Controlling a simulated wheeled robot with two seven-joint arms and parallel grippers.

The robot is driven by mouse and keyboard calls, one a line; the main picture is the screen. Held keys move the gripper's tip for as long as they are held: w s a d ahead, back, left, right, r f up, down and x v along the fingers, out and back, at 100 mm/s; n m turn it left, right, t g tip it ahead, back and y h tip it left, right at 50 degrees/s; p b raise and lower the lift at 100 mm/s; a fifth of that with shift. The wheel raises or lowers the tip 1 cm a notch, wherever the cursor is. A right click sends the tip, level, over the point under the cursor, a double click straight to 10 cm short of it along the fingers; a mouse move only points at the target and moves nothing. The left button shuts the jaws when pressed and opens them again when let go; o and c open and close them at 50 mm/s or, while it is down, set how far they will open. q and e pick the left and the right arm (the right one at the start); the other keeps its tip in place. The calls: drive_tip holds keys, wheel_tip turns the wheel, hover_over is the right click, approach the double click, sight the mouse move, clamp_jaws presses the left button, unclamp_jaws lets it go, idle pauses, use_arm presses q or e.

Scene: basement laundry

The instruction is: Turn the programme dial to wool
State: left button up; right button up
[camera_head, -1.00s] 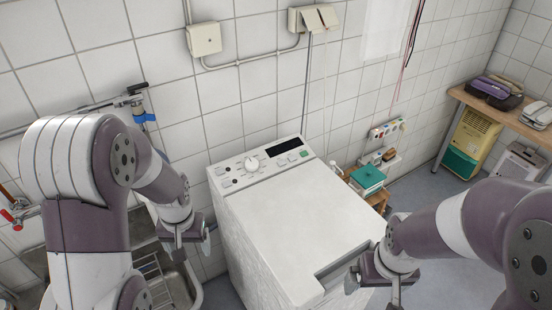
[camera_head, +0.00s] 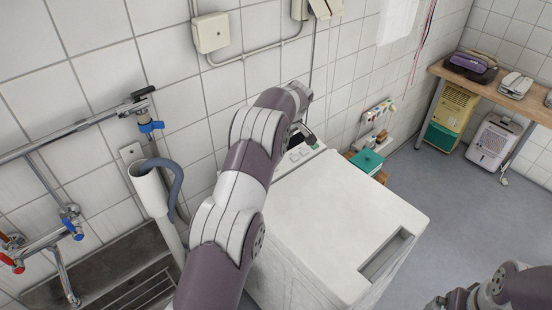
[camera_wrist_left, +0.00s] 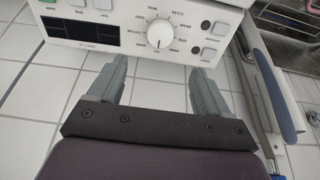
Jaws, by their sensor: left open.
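My left gripper (camera_wrist_left: 158,72) is open in the left wrist view. Its two grey fingers point at the panel, one to each side of the dial's line, and appear short of the knob with nothing between them. In the head view my left arm covers the dial and most of the panel on the white washing machine (camera_head: 340,215). My right gripper (camera_head: 455,299) is partly visible at the bottom right, away from the machine; its jaws are unclear.
The tiled wall is close behind the machine. A green box (camera_head: 367,161) stands beside it. Floor to the right is clear, up to a wooden bench (camera_head: 520,105).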

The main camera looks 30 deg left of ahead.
use_arm(q)
drive_tip(key=b+x, duration=0.1)
drive_tip(key=x, duration=1)
drive_tip(key=shift+a+f+b, duration=0.15)
drive_tip(key=shift+f+b, duration=0.25)
drive_tip(key=shift+w+a+f, duration=0.1)
drive_tip(key=shift+a+f, duration=0.05)
drive_tip(key=shift+f, duration=0.25)
drive_tip(key=c, duration=1)
